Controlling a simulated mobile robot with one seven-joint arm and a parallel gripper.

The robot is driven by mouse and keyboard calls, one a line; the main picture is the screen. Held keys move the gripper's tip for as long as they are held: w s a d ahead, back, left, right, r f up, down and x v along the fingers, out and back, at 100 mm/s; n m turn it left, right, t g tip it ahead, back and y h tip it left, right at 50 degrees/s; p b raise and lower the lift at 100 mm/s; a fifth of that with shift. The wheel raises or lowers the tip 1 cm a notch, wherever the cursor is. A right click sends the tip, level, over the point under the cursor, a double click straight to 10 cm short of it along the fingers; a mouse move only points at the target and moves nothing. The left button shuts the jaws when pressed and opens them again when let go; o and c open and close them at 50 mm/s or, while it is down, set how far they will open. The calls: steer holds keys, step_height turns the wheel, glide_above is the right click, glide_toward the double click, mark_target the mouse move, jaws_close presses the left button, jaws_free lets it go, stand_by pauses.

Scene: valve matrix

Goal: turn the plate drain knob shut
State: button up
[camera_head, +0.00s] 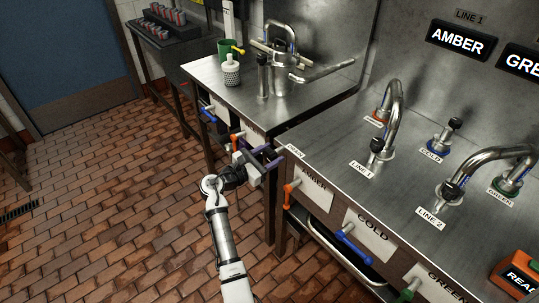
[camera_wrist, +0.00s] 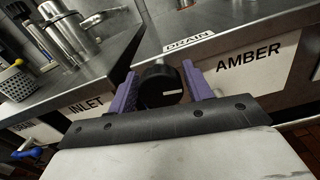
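The drain knob (camera_wrist: 160,88) is round and black with a short white mark that lies nearly level on its right half. It sits on the counter front below the DRAIN plate (camera_wrist: 188,42). That plate also shows in the head view (camera_head: 294,151). My gripper (camera_wrist: 160,72) has its purple fingers apart, one on each side of the knob. Only narrow gaps show there, and contact is hard to tell. In the head view my gripper (camera_head: 277,157) is at the counter's left front corner and the knob is hidden.
The AMBER plate (camera_wrist: 256,60) is just right of the knob. An orange lever (camera_head: 289,190) and a blue lever (camera_head: 344,231) stick out from the front. A second counter (camera_head: 215,75) with a steel vessel (camera_head: 284,80) stands left. The brick floor before them is clear.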

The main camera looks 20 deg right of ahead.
steer(key=c, duration=0.6)
steer(key=shift+m, duration=0.4)
steer(key=m+b, duration=0.3)
steer(key=shift+s+f+m, duration=0.1)
steer(key=shift+f+m, duration=0.05)
steer(key=shift+m, duration=0.25)
steer(key=m+b, duration=0.3)
steer(key=m, duration=0.1)
steer(key=shift+f, duration=0.15)
steer(key=m+b, duration=0.4)
steer(key=shift+s+f+m, duration=0.1)
steer(key=shift+m, duration=0.3)
steer(key=shift+m+b, duration=1.4)
